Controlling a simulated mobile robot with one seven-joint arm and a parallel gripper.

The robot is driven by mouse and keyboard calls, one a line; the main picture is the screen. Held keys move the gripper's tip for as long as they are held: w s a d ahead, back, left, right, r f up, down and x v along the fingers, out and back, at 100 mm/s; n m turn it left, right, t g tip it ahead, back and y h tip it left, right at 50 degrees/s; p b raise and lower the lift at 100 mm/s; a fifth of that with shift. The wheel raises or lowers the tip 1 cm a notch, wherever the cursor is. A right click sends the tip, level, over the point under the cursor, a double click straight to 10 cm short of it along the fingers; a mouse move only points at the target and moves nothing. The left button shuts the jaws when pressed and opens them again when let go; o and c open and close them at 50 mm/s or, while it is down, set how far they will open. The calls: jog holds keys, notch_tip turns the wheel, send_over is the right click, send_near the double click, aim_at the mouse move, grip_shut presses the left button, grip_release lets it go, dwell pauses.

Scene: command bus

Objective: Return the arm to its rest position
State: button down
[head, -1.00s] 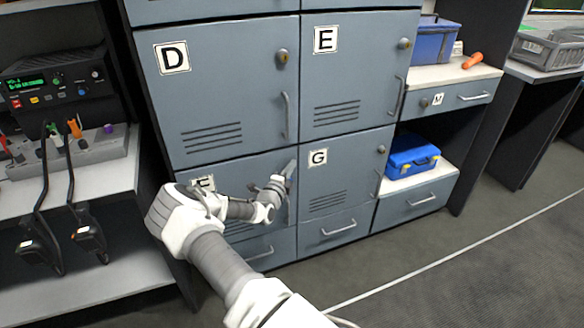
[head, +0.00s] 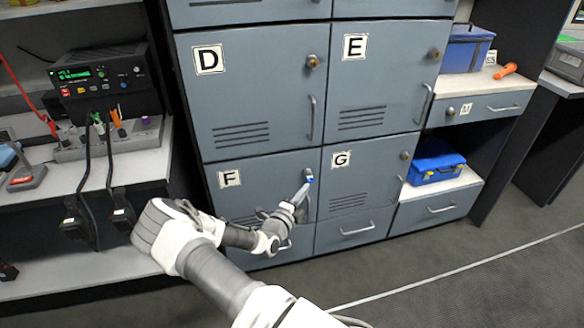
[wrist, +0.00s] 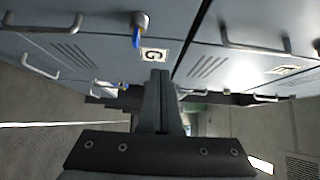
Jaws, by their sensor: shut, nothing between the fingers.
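My arm reaches from the bottom of the head view toward the lower lockers. My gripper (head: 302,190) is in front of the right side of the door marked F (head: 229,178), just below a small blue item at its lock (head: 309,176). Whether it touches the door cannot be told there. In the wrist view my gripper (wrist: 158,76) points away from the camera, its fingers together and empty. A blue key-like item (wrist: 136,38) hangs at a round lock, close to the G label (wrist: 154,55), apart from the fingertips.
Locker doors with bar handles fill the middle. A blue case (head: 436,164) and a blue bin (head: 468,47) sit in niches at right. Grey floor (head: 470,250) is open at lower right.

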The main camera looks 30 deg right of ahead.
jog(key=s+a+r+m+g+y, duration=0.2)
jog(key=s+r+m+g, duration=0.45)
jog(key=m, duration=0.55)
jog(key=s+a+r+m+g+y, duration=0.2)
jog(key=s+r+m+g, duration=0.2)
jog(key=s+r+m, duration=0.55)
jog(key=s+a+r+m+t+y, duration=0.3)
jog(key=s+a+r+m+y, duration=0.35)
jog(key=a+r+m, duration=0.3)
jog(key=s+a+r+m+t+y, duration=0.3)
jog(key=s+a+r+m+y, duration=0.2)
jog(key=s+a+r+m, duration=0.45)
notch_tip(320, 180, up, 13)
jog(key=w+a+m+p, duration=0.1)
jog(key=m+p, duration=0.1)
jog(key=p, duration=1.3)
jog(key=shift+w+a+r, duration=0.2)
jog(key=shift+w, duration=0.15)
